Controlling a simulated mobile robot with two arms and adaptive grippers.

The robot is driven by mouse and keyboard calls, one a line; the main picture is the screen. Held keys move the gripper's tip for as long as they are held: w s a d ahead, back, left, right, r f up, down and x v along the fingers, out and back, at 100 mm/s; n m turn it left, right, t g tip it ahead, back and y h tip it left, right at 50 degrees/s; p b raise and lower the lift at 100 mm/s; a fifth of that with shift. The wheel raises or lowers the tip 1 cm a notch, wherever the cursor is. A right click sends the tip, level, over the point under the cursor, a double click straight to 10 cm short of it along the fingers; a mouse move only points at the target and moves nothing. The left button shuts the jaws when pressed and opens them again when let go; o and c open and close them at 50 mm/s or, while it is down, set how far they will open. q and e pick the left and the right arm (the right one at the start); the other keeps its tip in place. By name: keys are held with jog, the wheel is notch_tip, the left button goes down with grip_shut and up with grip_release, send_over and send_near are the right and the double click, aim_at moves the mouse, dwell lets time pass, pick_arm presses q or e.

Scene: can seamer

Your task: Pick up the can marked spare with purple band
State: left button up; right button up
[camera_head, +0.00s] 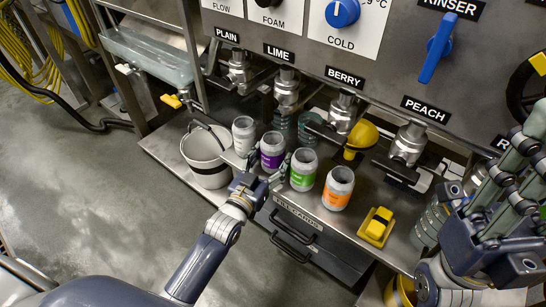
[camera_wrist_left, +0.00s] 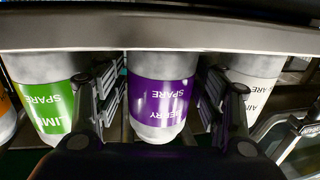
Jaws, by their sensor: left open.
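The can with the purple band (camera_head: 272,150) stands upright in a row of cans on the steel ledge. In the left wrist view its purple label (camera_wrist_left: 160,100) reads BERRY SPARE upside down. My left gripper (camera_head: 264,172) is open, with one finger on each side of this can; I cannot tell if they touch it. The green-banded can (camera_head: 303,170) is on its right in the head view, and a pale-banded can (camera_head: 244,135) on its left. My right gripper (camera_head: 505,180) is at the right edge, its fingers apart and empty.
An orange-banded can (camera_head: 338,188) ends the row on the right. A white bucket (camera_head: 207,158) stands left of the row. A yellow block-like item (camera_head: 377,226) lies to the right. Filling nozzles (camera_head: 343,110) hang behind the cans. Neighbouring cans stand close to my left fingers.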

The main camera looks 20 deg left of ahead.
pick_arm(q)
jog(key=shift+w+d, duration=0.1)
jog(key=shift+w, duration=0.7)
jog(key=c, duration=0.6)
jog(key=shift+r, duration=0.2)
